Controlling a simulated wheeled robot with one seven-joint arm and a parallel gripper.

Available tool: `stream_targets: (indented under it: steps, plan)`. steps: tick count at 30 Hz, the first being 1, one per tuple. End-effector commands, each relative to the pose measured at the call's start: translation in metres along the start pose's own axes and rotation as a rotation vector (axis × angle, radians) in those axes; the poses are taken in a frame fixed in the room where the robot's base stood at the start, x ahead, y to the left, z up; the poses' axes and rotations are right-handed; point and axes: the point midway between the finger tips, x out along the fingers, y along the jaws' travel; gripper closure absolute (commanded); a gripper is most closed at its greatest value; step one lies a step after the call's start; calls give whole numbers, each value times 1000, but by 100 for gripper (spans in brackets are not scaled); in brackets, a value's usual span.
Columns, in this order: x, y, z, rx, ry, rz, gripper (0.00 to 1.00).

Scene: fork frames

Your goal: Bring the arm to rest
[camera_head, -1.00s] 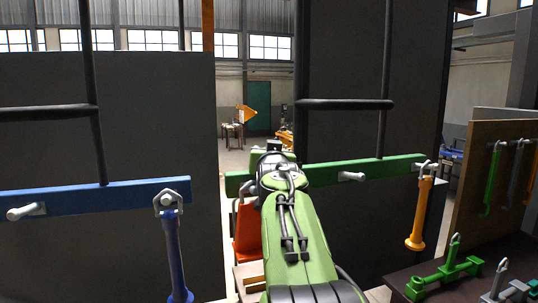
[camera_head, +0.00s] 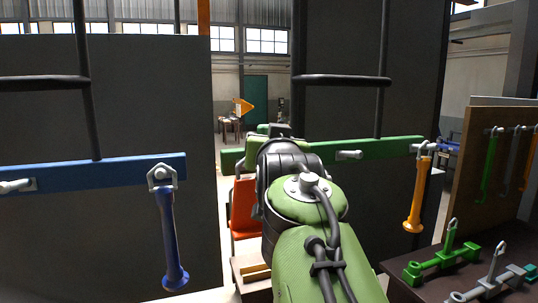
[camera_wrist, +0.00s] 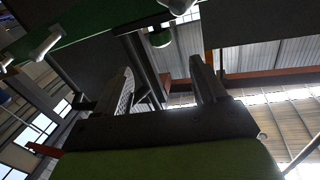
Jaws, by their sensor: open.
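My green arm (camera_head: 310,205) reaches forward in the middle of the head view, in front of the gap between two dark panels. In that view the arm hides most of the gripper. In the wrist view my gripper (camera_wrist: 165,92) shows two dark fingers standing apart with nothing between them. The wrist view is tilted and looks toward the ceiling and windows. A green bar (camera_wrist: 85,22) crosses its upper left, apart from the fingers.
A blue bar (camera_head: 100,174) with a hanging blue handle (camera_head: 170,240) is at left. The green bar (camera_head: 385,150) and an orange handle (camera_head: 418,195) are right of my arm. A dark table (camera_head: 405,270) holds green and grey tools. An orange chair (camera_head: 243,205) stands in the gap.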

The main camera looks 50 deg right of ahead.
Motion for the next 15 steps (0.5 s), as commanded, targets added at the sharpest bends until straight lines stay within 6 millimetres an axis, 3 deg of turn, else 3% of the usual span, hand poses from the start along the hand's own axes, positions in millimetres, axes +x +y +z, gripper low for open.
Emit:
stream_targets:
  steps: [4, 15]
  plan:
    - [-14, 0, 0, 0, 0, -1, 30]
    - [-15, 0, -1, 0, -1, 0, 30]
